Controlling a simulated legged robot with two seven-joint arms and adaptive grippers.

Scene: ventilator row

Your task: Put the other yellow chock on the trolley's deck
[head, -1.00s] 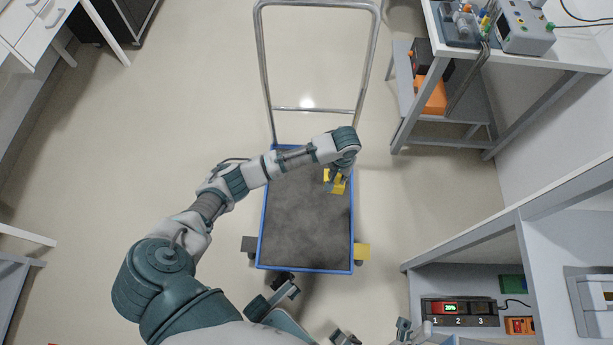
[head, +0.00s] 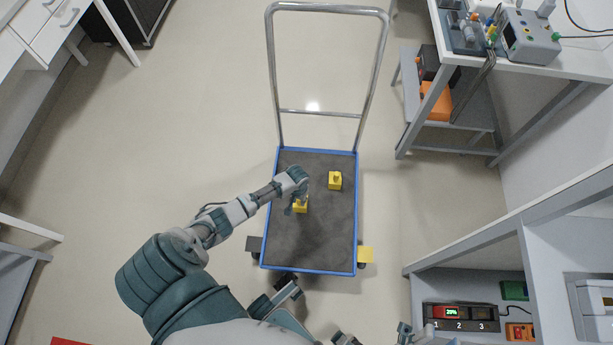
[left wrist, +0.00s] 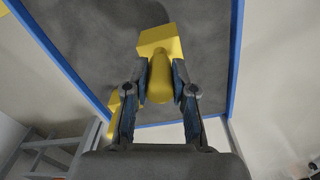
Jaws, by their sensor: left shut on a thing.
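My left gripper (head: 300,199) is shut on a yellow chock (head: 301,208) over the left middle of the trolley's dark deck (head: 318,240). The left wrist view shows both fingers closed on the rounded handle of this chock (left wrist: 158,42). Its block lies beyond the fingertips; I cannot tell whether it touches the deck. Another yellow chock (head: 335,181) stands on the deck farther back and to the right, apart from my gripper. A yellow shape (left wrist: 115,103) shows partly behind the left finger in the wrist view.
The trolley has a blue rim (head: 355,215) and a tall metal push handle (head: 383,70) at the back. A yellow piece (head: 366,254) sits outside its front right corner. A bench (head: 575,45) and a shelf unit (head: 440,265) stand at right.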

